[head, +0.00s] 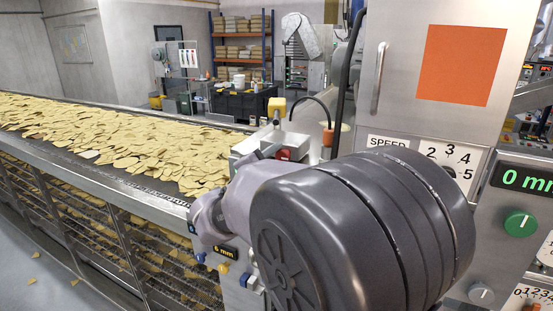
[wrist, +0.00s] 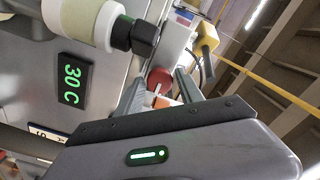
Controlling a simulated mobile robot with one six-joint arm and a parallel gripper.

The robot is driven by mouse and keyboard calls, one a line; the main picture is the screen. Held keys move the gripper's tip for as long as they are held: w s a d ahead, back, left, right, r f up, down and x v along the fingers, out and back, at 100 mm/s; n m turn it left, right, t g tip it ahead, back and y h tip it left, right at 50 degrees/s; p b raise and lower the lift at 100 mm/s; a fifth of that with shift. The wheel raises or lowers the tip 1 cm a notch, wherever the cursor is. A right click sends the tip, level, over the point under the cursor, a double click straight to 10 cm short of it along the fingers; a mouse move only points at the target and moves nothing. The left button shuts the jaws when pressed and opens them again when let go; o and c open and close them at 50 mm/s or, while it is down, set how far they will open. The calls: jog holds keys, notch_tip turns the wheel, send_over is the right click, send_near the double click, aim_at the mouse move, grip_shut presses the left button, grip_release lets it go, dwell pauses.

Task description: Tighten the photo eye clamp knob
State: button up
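The red clamp knob (wrist: 160,78) shows in the wrist view, round with a pale bar across it, beyond and between the fingertips of my gripper (wrist: 158,85). The fingers are apart; I cannot tell whether either one touches the knob. In the head view the red knob (head: 284,154) sits on a metal block at the belt's edge, just past my arm. The yellow photo eye (head: 276,104) stands above it on a post, with a black cable; it also shows in the wrist view (wrist: 207,37). My fingers are hidden behind my arm in the head view.
The conveyor (head: 160,187) carries many chips at left. A machine cabinet (head: 393,75) with an orange panel, a speed dial and a green knob (head: 520,223) stands at right. In the wrist view a black knob-like end (wrist: 145,38) and a 30 C display (wrist: 75,83) are close by.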

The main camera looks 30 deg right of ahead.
grip_shut()
jog(key=shift+n, duration=0.4)
jog(key=n, duration=0.4)
jog(key=shift+p, duration=0.4)
jog(key=n+p, duration=0.1)
jog(key=n, duration=0.3)
jog(key=shift+r+p, duration=0.1)
jog(key=shift+p, duration=0.25)
jog(key=n+p, duration=0.2)
jog(key=n, duration=0.3)
jog(key=shift+n+p, duration=1.05)
jog(key=shift+n, duration=0.75)
